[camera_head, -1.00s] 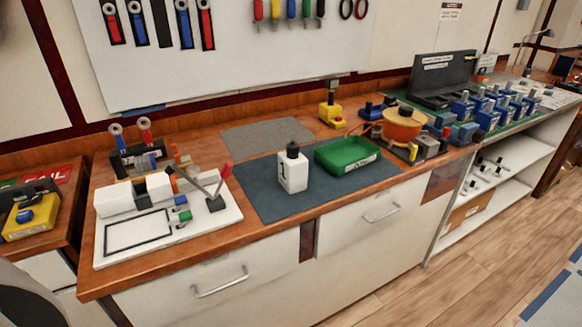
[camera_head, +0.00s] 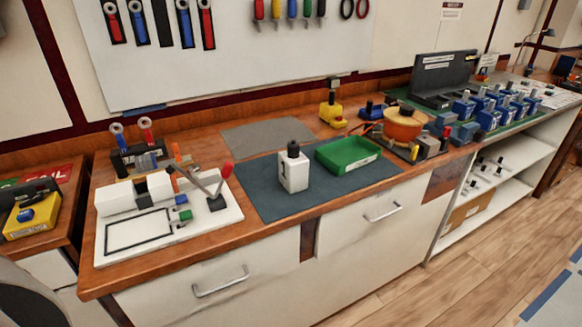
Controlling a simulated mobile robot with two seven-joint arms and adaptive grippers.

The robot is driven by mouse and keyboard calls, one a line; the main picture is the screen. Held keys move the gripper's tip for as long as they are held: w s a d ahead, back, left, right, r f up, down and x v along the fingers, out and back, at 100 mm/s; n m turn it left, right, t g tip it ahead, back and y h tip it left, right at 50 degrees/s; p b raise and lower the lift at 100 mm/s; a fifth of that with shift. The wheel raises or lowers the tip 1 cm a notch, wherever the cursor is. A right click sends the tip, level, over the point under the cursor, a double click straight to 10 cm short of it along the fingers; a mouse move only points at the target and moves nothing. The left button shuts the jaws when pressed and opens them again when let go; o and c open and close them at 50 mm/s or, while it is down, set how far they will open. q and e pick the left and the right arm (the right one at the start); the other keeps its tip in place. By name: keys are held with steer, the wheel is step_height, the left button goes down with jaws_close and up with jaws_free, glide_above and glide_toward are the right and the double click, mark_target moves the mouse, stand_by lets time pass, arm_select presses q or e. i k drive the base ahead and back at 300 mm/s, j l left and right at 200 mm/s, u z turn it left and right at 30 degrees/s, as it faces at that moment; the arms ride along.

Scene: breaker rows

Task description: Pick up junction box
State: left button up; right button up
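A white box-like object with a black top (camera_head: 293,169) stands upright on the dark blue-grey mat (camera_head: 270,204) in the middle of the workbench. No label for a junction box is readable, so I cannot tell for sure whether this is the junction box. Neither of my grippers is in view, and nothing is seen touching the object.
A green tray (camera_head: 347,168) sits just right of the white object. A white board with a lever fixture (camera_head: 195,228) is at left. An orange round device (camera_head: 402,127) and rows of blue blocks (camera_head: 488,119) stand at right. White drawers (camera_head: 215,280) are below.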

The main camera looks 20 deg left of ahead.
mark_target(293, 170)
steer(key=u, duration=0.6)
steer(key=l+u, duration=0.1)
steer(key=u, duration=0.25)
steer(key=i+l+u, duration=0.1)
steer(key=u, duration=0.25)
steer(key=l+u, duration=0.15)
steer(key=u, duration=0.2)
steer(key=i+l, duration=0.1)
steer(key=l, duration=0.2)
steer(key=i+l, duration=0.1)
steer(key=l, duration=0.55)
steer(key=i, duration=0.05)
